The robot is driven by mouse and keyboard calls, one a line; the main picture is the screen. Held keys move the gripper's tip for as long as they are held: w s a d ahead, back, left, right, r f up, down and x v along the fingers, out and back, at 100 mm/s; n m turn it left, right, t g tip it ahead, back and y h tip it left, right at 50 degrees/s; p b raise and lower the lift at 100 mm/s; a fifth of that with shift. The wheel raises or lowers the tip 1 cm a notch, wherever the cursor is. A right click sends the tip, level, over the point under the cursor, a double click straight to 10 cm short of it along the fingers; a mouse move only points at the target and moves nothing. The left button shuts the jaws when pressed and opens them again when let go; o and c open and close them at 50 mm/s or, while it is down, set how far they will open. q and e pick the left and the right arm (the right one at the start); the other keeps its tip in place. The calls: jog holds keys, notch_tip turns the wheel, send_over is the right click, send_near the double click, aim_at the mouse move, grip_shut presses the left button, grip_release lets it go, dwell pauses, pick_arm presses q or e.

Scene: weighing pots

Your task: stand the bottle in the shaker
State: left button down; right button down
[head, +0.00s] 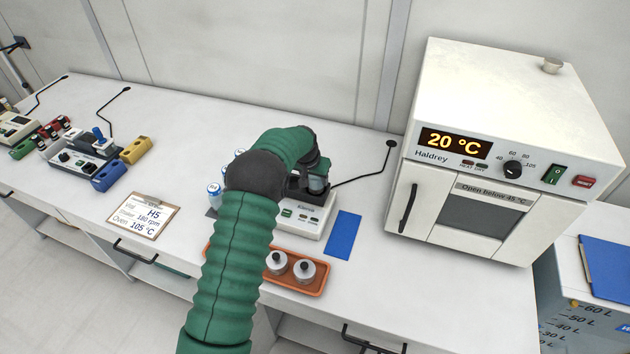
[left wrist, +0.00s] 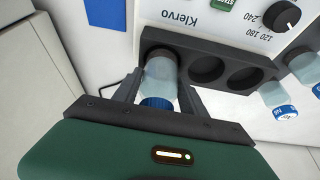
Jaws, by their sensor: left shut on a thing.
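The bottle (left wrist: 160,76) is pale and clear with a blue cap. In the left wrist view my left gripper (left wrist: 158,98) is shut on it, one finger on each side. The bottle's far end is at the end hole of the shaker's dark rack; I cannot tell how deep it sits. The shaker (left wrist: 222,22) is white, marked Klervo, with two empty holes beside that one. In the head view the shaker (head: 303,220) stands mid-bench, partly hidden by my left arm, with my left gripper (head: 317,178) over its rack. My right gripper is not in view.
Other blue-capped bottles (left wrist: 277,98) stand beside the shaker. An orange tray (head: 312,287) with metal-lidded pots is in front of it. A blue mat (head: 343,235) lies to its right, then the white oven (head: 500,150). A clipboard (head: 143,215) lies left.

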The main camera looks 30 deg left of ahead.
pick_arm(q)
jog(key=shift+f, duration=1.1)
jog(key=c, duration=0.6)
grip_release()
jog(key=shift+s, duration=0.1)
